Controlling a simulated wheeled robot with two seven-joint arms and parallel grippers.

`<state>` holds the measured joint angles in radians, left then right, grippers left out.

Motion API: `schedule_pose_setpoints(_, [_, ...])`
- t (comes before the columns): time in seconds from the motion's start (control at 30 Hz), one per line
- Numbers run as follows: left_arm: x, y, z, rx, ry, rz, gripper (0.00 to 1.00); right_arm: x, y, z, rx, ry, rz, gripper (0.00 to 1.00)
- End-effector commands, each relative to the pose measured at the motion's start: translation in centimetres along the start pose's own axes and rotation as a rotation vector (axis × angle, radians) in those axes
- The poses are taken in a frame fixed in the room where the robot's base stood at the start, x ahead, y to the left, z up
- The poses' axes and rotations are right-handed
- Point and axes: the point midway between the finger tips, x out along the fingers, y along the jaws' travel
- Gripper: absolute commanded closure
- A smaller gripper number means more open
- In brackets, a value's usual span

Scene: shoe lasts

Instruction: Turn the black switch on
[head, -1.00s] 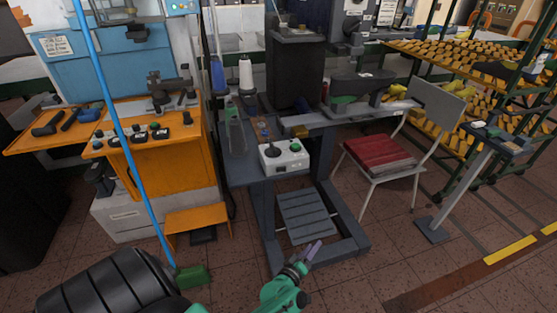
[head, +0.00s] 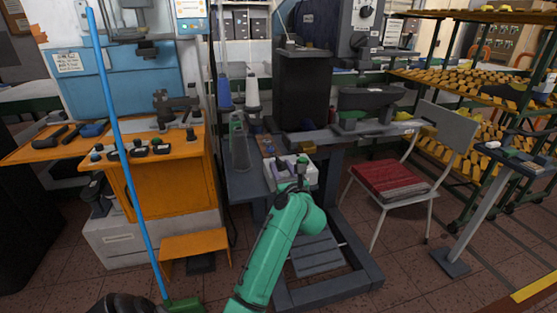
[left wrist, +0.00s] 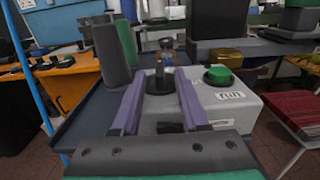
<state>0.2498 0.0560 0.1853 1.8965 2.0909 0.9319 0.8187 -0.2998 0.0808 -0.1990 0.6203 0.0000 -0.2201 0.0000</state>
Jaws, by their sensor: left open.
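A light grey control box (head: 312,178) stands on the blue-grey bench. In the left wrist view, the box (left wrist: 240,108) carries a black switch (left wrist: 160,84), with a round black base and an upright lever, and a green round button (left wrist: 218,75) to its right. My left gripper (left wrist: 159,74) is open, with one purple finger on each side of the switch in that picture; I cannot tell whether they touch it. In the head view my left gripper (head: 291,165) is over the box and hides the switch.
A thread cone (head: 251,95) and a grey-green bottle shape (head: 239,142) stand left of the box. A black block (head: 303,90) rises behind it. A red-seated chair (head: 390,178) is to the right, an orange machine table (head: 165,170) to the left.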

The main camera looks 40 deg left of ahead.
Motion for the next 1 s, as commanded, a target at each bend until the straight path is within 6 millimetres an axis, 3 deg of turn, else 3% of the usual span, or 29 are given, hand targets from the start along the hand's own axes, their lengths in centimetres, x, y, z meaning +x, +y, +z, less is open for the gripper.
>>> schedule_pose_setpoints(0.1, [2.3, 0.0, 0.1, 0.002, -0.002, 0.0, 0.56, -0.3, 0.0, 0.0, 0.0, 0.0, 0.0, 0.5])
schedule_pose_setpoints(0.2, [3.2, 0.0, 0.0, 0.0, 0.0, 0.001, 0.56, -0.3, 0.0, 0.0, 0.0, 0.0, 0.0, 0.5])
schedule_pose_setpoints(0.47, [3.4, 0.0, -0.1, 0.001, 0.0, 0.0, 0.56, -0.3, 0.0, 0.0, 0.0, -0.001, 0.0, 0.5])
schedule_pose_setpoints(0.57, [3.4, 0.0, -0.1, 0.001, 0.0, 0.0, 0.94, -0.3, 0.0, 0.0, 0.0, -0.001, 0.0, 0.5])
schedule_pose_setpoints(0.6, [3.4, 0.0, -0.1, 0.001, 0.0, 0.0, 1.0, -0.3, 0.0, 0.0, 0.0, -0.001, 0.0, 0.5])
schedule_pose_setpoints(1.0, [3.3, 0.1, 0.2, 0.004, 0.002, -0.031, 1.0, -1.5, 0.0, -0.1, -0.001, -0.001, -0.001, 0.5])
